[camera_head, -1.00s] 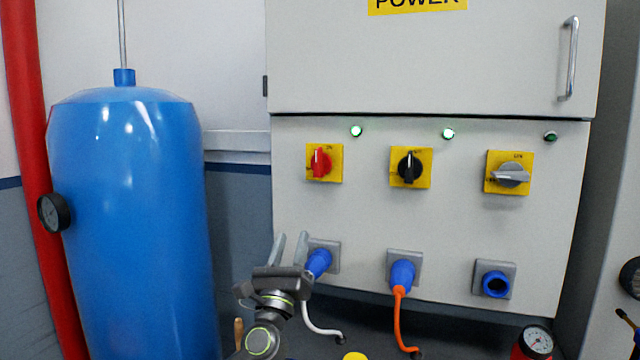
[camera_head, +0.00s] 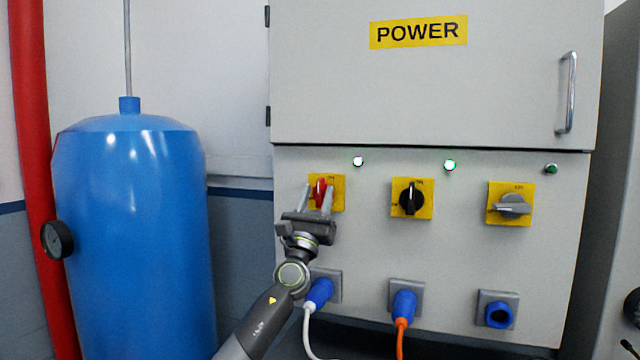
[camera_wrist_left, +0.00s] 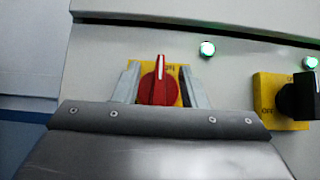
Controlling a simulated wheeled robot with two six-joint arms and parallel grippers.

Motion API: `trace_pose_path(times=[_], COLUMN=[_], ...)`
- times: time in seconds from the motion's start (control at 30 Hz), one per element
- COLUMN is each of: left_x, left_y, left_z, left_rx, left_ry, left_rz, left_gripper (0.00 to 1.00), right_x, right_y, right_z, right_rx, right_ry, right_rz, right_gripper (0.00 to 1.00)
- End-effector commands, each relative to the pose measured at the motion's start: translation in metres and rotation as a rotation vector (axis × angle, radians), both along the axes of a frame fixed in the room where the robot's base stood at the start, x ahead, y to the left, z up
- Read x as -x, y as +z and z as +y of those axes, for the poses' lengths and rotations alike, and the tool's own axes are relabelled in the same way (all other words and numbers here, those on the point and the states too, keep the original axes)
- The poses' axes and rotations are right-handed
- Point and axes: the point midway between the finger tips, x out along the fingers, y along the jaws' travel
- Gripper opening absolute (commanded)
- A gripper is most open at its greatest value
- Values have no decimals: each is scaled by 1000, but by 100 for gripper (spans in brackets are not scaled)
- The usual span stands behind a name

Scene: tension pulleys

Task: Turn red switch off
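The red switch (camera_head: 320,190) sits on a yellow plate on the grey power cabinet, its handle upright. It also shows in the left wrist view (camera_wrist_left: 158,88), handle pointing up. My left gripper (camera_head: 317,196) is in front of it, open, with one finger on each side of the red knob. Whether the fingers touch the knob cannot be told. The indicator light (camera_head: 358,161) above the red switch is lit. My right gripper is in neither view.
A black switch (camera_head: 411,198) and a grey switch (camera_head: 513,205) sit to the right on yellow plates. Blue plugs (camera_head: 318,294) with white and orange cables are below. A blue tank (camera_head: 135,240) stands at left.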

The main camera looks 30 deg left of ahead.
Motion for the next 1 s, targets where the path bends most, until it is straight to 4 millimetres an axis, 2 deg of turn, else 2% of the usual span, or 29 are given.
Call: trace_pose_path(times=[0.23, 0.6, 0.67, 0.9, 1.0], left_x=[-18, -22, -21, -21, -21], left_y=[19, 22, 22, 21, 21], left_z=[4, 5, 5, 5, 5], left_rx=[1, 0, 0, 0, 1], left_ry=[0, 0, 0, 0, -1], left_rz=[-1, 0, 0, 0, 0], left_gripper=[38, 38, 33, 2, 0], right_x=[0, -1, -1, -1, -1], right_y=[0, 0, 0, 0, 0], right_z=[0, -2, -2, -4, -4], right_rx=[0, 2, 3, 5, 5], right_ry=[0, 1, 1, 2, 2], right_rz=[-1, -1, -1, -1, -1], right_gripper=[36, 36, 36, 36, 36])
